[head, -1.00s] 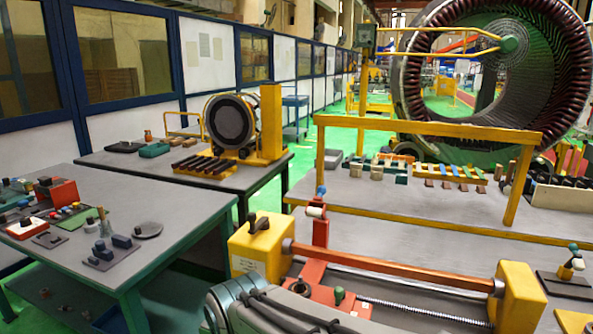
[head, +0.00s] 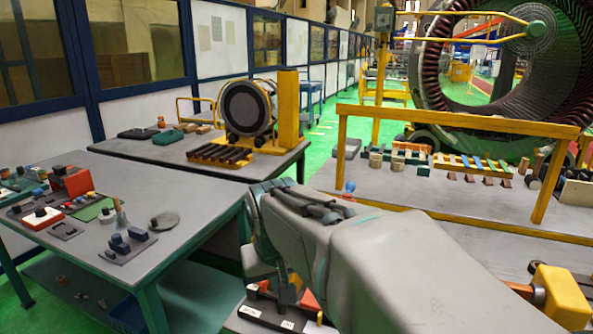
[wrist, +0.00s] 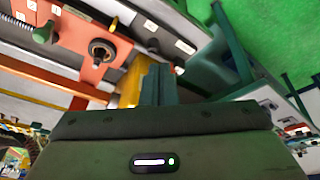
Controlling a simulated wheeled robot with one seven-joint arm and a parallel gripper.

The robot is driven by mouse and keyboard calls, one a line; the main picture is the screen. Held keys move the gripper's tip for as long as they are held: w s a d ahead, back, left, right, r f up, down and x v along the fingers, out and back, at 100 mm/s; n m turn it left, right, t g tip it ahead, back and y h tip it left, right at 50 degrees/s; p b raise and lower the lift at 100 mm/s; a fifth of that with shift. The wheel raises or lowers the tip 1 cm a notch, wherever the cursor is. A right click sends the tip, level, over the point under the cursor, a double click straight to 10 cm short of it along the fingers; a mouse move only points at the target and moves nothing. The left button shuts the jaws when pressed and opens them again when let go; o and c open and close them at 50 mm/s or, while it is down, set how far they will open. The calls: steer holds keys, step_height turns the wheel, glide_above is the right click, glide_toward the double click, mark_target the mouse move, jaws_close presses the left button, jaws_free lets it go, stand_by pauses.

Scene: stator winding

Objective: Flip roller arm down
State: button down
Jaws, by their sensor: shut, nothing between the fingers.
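The roller arm shows only in part in the head view: its blue knob (head: 349,187) stands above my arm, and the rest is hidden behind my arm. An orange piece (head: 308,301) of the fixture shows below my wrist. In the wrist view an orange bracket (wrist: 85,45) with a dark round socket lies at the upper left, with a green knob (wrist: 43,33) beside it. My gripper (wrist: 157,72) has its dark green fingers together and empty, beside a yellow block (wrist: 132,80). I cannot tell whether the fingers touch the fixture.
The fixture's yellow end block (head: 560,295) is at the lower right in the head view. A yellow rail frame (head: 455,119) stands on the bench behind. A grey table (head: 185,225) with small parts is at the left.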

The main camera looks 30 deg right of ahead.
steer(key=w+d+r+m+h, duration=0.1)
steer(key=w+d+r+m, duration=0.1)
steer(key=w+d+r, duration=0.5)
step_height(320, 180, up, 11)
steer(key=m+t+h+p, duration=0.1)
steer(key=m+h+p, duration=0.15)
steer(key=m, duration=0.25)
glide_above(351, 182)
steer(key=shift+a, duration=0.15)
steer(key=shift+f, duration=0.1)
steer(key=p+x, duration=0.1)
steer(key=x, duration=0.9)
steer(key=shift+s+a+f, duration=0.2)
steer(key=shift+s+a, duration=0.5)
steer(key=shift+s+a+f, duration=0.25)
steer(key=shift+s+a, duration=0.45)
steer(key=shift+s, duration=0.05)
steer(key=shift+s+a+f+b, duration=0.1)
steer(key=shift+f+b, duration=0.1)
steer(key=shift+b, duration=0.45)
